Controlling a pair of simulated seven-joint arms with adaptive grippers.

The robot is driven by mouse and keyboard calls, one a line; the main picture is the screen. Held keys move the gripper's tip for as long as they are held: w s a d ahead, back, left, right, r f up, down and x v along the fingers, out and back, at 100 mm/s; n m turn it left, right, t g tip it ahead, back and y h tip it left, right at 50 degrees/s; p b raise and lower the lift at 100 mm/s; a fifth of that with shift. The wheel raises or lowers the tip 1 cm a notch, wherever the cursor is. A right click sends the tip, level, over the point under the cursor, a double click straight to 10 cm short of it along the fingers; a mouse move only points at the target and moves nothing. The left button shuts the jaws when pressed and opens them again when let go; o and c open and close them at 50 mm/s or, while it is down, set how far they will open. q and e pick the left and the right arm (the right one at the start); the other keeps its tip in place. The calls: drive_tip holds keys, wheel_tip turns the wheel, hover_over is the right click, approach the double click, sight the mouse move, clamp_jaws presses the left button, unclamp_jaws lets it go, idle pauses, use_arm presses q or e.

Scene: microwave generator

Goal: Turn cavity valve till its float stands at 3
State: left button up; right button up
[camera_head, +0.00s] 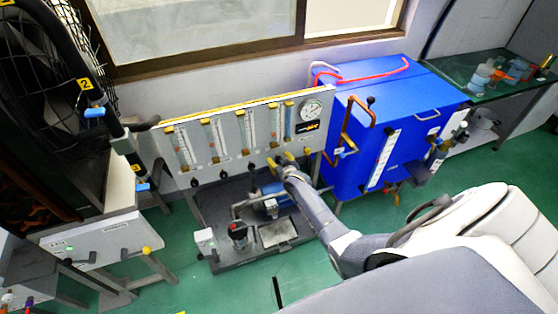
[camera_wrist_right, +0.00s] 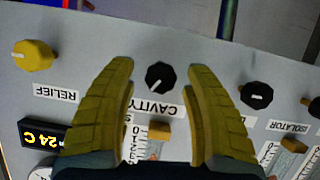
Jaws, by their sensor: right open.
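The black cavity valve knob (camera_wrist_right: 160,77) sits on the grey panel in the right wrist view, between my open fingers, with a gap on each side. Its white mark points to the lower left of that picture. The CAVITY label (camera_wrist_right: 148,107) reads upside down below it. Part of the cavity scale tube (camera_wrist_right: 156,147) shows between the fingers; I cannot read its float. My right gripper (camera_head: 282,160), with yellow fingers, is at the panel's lower right in the head view, and its open fingers also show in the right wrist view (camera_wrist_right: 160,80). My left gripper is not in view.
The panel (camera_head: 232,143) carries several flow tubes and a round gauge (camera_head: 312,109). A blue cabinet (camera_head: 350,165) stands right of it. A pump (camera_head: 270,203) sits below.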

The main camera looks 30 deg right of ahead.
drive_tip(key=v, duration=1.2)
idle(0.3)
drive_tip(key=shift+r, duration=0.1)
idle(0.3)
drive_tip(key=s+a+f+n+g+y, duration=0.1)
drive_tip(key=s+a+f+g, duration=0.15)
drive_tip(key=s+f, duration=0.6)
drive_tip(key=s+a+f+n+g, duration=0.1)
drive_tip(key=s+a+f, duration=0.3)
drive_tip(key=f, duration=0.8)
drive_tip(key=s+a+f+n+g+y, duration=0.1)
drive_tip(key=s+a+f+g, duration=0.1)
drive_tip(key=s+f, duration=0.7)
drive_tip(key=s+a+f+g, duration=0.2)
drive_tip(key=s+f, duration=0.2)
drive_tip(key=s, duration=0.7)
drive_tip(key=s+a+f+n+g, duration=0.1)
drive_tip(key=s+f, duration=0.4)
drive_tip(key=s, duration=0.7)
drive_tip(key=s+a+f+n+g+y, duration=0.1)
drive_tip(key=s+a+f+g, duration=0.2)
drive_tip(key=s, duration=0.8)
wheel_tip(320, 180, down, 2)
drive_tip(key=shift+s+a, duration=0.25)
drive_tip(key=shift+a, duration=0.15)
